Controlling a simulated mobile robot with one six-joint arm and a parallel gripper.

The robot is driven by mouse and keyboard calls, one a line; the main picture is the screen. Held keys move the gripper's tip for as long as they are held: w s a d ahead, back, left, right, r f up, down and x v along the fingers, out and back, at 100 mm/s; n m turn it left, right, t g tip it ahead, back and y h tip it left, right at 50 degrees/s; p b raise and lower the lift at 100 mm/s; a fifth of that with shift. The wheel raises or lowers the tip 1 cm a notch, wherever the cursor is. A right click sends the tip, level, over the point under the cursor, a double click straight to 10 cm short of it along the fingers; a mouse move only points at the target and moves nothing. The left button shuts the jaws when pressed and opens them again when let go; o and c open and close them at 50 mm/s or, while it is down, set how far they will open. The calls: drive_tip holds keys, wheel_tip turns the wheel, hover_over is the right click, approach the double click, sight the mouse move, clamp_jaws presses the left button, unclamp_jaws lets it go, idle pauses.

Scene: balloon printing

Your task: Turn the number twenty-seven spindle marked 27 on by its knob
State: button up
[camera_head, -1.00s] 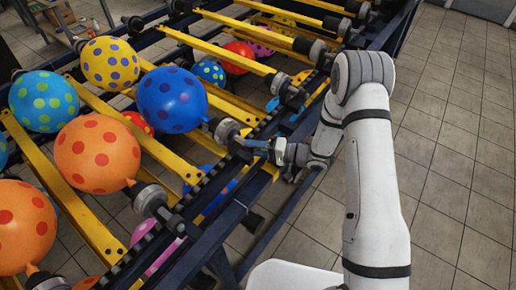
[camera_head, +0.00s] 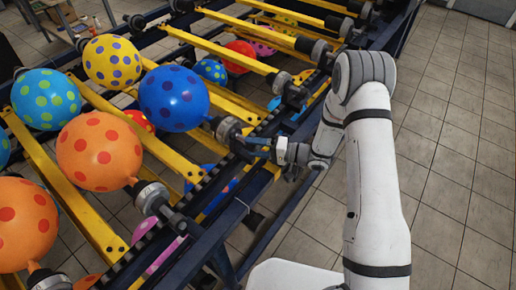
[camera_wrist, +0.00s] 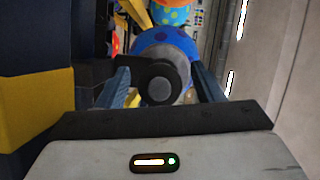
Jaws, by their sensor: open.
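The spindle (camera_head: 229,130) with the blue dotted balloon (camera_head: 174,98) is in the middle of the head view; no number 27 can be read on it. Its dark round knob (camera_wrist: 160,86) is in the middle of the wrist view, with the blue balloon (camera_wrist: 165,45) behind it. My gripper (camera_head: 250,144) is at the knob end of this spindle. In the wrist view my gripper (camera_wrist: 161,80) is open, with one blue-grey finger on each side of the knob. A gap shows between the right finger and the knob; the left finger is close to its dark lever part.
A neighbouring spindle (camera_head: 155,198) with an orange balloon (camera_head: 100,151) is nearer, and another spindle (camera_head: 291,91) is farther back. Yellow bars and the dark rack rail (camera_head: 232,212) run beside my gripper. The tiled floor (camera_head: 462,170) at right is clear.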

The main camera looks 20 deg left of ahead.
drive_tip(key=d, duration=0.2)
drive_tip(key=d+b, duration=0.1)
drive_tip(key=d, duration=0.2)
drive_tip(key=d+b, duration=0.1)
drive_tip(key=d, duration=0.1)
drive_tip(key=shift+d+r, duration=0.25)
drive_tip(key=shift+d, duration=0.15)
